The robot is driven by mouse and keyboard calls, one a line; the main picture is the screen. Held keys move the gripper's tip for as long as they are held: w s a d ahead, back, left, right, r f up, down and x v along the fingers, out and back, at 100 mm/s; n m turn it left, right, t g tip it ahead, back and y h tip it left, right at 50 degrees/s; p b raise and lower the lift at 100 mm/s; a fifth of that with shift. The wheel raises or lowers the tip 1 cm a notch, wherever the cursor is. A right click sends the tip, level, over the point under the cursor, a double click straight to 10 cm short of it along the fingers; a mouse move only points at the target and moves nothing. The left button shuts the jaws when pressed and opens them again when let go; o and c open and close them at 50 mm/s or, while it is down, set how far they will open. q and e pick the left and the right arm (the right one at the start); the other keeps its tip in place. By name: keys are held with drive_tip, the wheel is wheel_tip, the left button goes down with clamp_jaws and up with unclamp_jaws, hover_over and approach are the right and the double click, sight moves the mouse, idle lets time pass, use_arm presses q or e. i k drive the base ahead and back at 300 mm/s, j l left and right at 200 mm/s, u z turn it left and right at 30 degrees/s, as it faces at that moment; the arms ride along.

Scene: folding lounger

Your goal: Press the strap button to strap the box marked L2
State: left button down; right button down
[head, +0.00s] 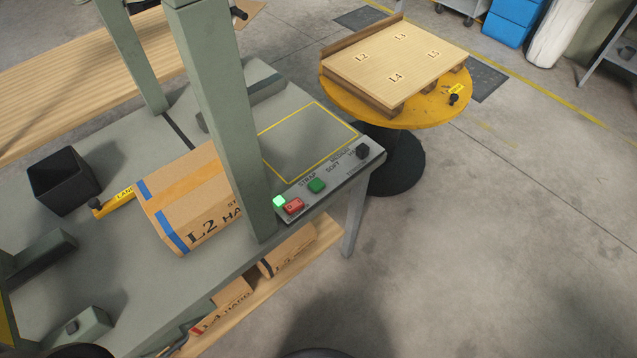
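The cardboard box marked L2 (185,205) lies on the grey-green strapping table (110,235), with blue tape at its left edges and tan tape across its top. The front post of the strapping arch (222,95) hides its right end. No strap shows on its visible part. The control panel at the table's right corner has a green button (317,186) close to the STRAP lettering, a red button (293,206), a bright green light (279,201) and a black knob (362,152). Neither gripper can be made out; dark shapes at the bottom edge are unclear.
A round yellow stand (340,103) holds a wooden pallet board (390,62) marked L2, L3, L4, L5. A black bin (62,180) and a yellow-handled tool (118,201) are on the table. More boxes (287,250) lie on a lower shelf. The floor at right is clear.

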sight(316, 185)
drive_tip(key=i+l, duration=0.1)
drive_tip(key=l, duration=0.35)
drive_tip(key=i+l, duration=0.1)
drive_tip(key=l, duration=0.4)
drive_tip(key=i+l, duration=0.1)
drive_tip(key=l, duration=0.35)
drive_tip(key=u, duration=2.05)
